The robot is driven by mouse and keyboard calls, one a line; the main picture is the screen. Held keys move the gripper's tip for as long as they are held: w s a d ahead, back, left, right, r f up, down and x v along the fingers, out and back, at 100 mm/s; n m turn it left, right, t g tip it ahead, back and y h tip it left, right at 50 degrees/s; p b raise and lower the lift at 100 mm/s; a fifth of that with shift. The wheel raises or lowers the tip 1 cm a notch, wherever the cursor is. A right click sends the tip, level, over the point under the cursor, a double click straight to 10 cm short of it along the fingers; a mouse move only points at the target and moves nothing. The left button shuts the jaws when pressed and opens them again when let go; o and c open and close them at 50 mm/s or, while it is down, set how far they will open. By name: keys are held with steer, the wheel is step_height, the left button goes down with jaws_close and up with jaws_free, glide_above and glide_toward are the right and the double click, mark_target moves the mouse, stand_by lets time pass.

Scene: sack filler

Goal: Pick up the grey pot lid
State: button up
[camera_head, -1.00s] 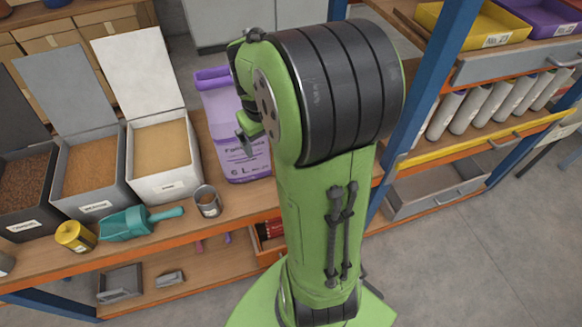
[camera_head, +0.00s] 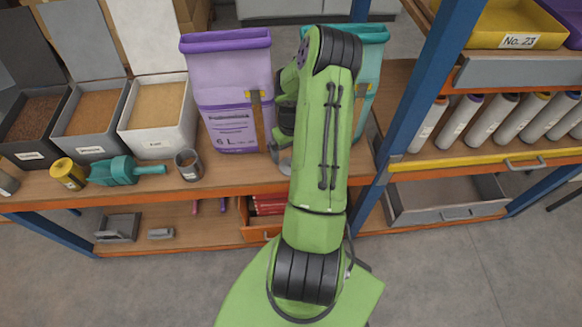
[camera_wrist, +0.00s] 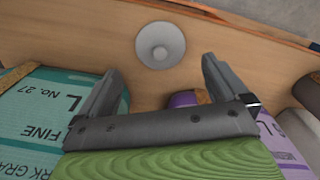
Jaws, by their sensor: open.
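The grey pot lid (camera_wrist: 160,45) lies on the wooden shelf top near its front edge, round with a small knob in the middle. In the head view a grey curved piece (camera_head: 285,160), likely the lid, shows beside my arm, which hides the rest. My gripper (camera_wrist: 162,70) is open and empty, its two fingers spread toward the lid in the wrist view. The lid appears beyond and between the fingertips, apart from them. The head view mostly hides my gripper behind my arm.
A purple container (camera_head: 228,95) and a teal container (camera_head: 370,75) stand close on either side. A blue post (camera_head: 420,75) rises right.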

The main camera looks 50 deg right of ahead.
step_height(320, 180, down, 6)
steer(key=shift+b, duration=0.6)
steer(key=shift+a+r, duration=0.1)
steer(key=c, duration=0.9)
steer(key=shift+c, duration=0.2)
